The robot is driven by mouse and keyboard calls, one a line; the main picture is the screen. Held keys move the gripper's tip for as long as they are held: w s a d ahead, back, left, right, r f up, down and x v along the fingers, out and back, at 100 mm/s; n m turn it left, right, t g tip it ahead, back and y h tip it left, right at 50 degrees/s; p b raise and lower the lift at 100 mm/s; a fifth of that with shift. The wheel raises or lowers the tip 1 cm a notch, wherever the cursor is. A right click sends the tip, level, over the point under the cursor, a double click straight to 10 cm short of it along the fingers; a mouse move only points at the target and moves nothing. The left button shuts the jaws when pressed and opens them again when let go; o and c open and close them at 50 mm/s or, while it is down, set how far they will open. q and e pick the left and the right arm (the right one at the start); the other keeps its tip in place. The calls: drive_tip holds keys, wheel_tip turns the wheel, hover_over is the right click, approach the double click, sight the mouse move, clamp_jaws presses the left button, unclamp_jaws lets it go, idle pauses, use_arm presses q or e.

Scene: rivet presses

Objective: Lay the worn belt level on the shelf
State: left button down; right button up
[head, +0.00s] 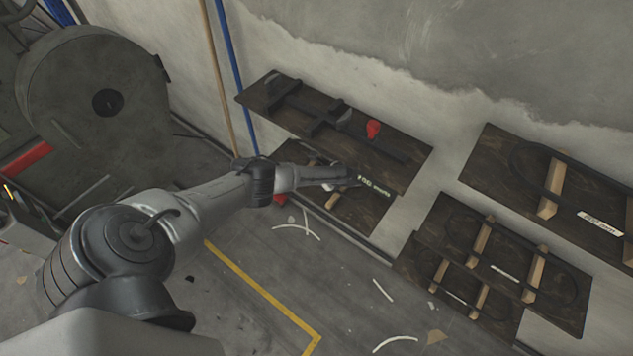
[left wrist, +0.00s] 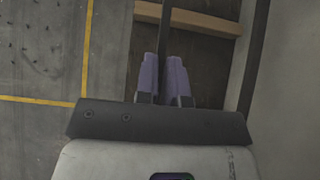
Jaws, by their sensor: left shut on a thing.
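My left gripper (head: 350,177) reaches in from the left to the lower left shelf (head: 365,218), just under the front edge of the upper shelf. In the left wrist view the left gripper (left wrist: 163,62) is shut on a thin dark strip, the belt (left wrist: 165,28), which runs up between its purple fingers. Below it are the dark shelf board (left wrist: 208,88) and a pale wooden block (left wrist: 195,20). A second dark strip (left wrist: 253,60) runs along the board's right side; I cannot tell whether it is the same belt. Whether the belt touches the blocks is unclear. My right gripper is not in view.
The upper left shelf (head: 405,153) holds dark tools and a red item (head: 373,128), and overhangs the lower shelf. Shelves at the right hold belts on wooden blocks (head: 551,188). A large grey press (head: 70,110) stands left. Pale scraps (head: 395,342) lie on the floor.

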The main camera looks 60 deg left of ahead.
use_arm(q)
wheel_tip(320, 180, down, 3)
drive_tip(key=shift+s+r+b, duration=0.1)
drive_tip(key=shift+r+b, duration=0.05)
drive_tip(key=shift+b, duration=0.6)
drive_tip(key=shift+f+b, duration=0.75)
drive_tip(key=shift+f, duration=0.35)
drive_tip(key=c, duration=1.1)
unclamp_jaws()
drive_tip(key=shift+c, duration=0.2)
drive_tip(key=shift+d, duration=0.1)
